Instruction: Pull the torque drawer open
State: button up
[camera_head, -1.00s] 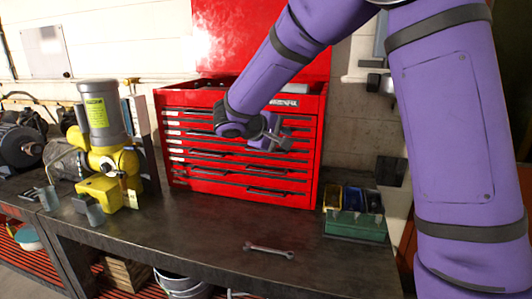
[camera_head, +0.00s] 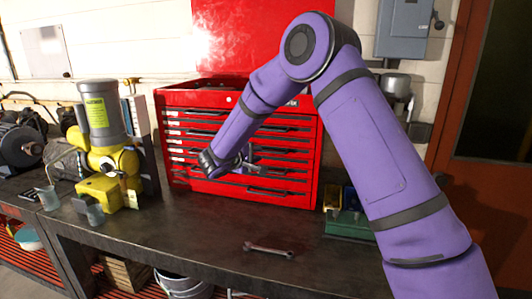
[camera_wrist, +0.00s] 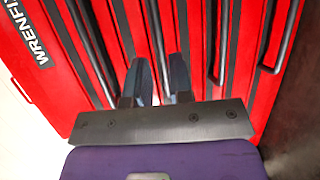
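The red tool chest (camera_head: 180,180) stands at the back of the workbench, with several drawers that all look shut. Small labels at the drawers' left ends are too small to read, so I cannot tell which is the torque drawer. My gripper (camera_head: 251,163) is in front of the middle-to-lower drawers. In the wrist view, the chest face (camera_wrist: 60,90) appears turned sideways with dark bar handles. My gripper (camera_wrist: 161,72) has its two fingers apart, with one drawer handle (camera_wrist: 156,35) running toward the gap between them. Whether the fingers touch it is unclear.
A wrench (camera_head: 268,249) lies near the front of the workbench (camera_head: 200,235). A yellow and grey machine (camera_head: 103,150) stands left of the chest. A green tray (camera_head: 345,225) at the right is partly hidden by my arm.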

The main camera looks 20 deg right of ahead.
aim_at(266, 151)
jog(key=shift+x, duration=2.9)
grip_shut()
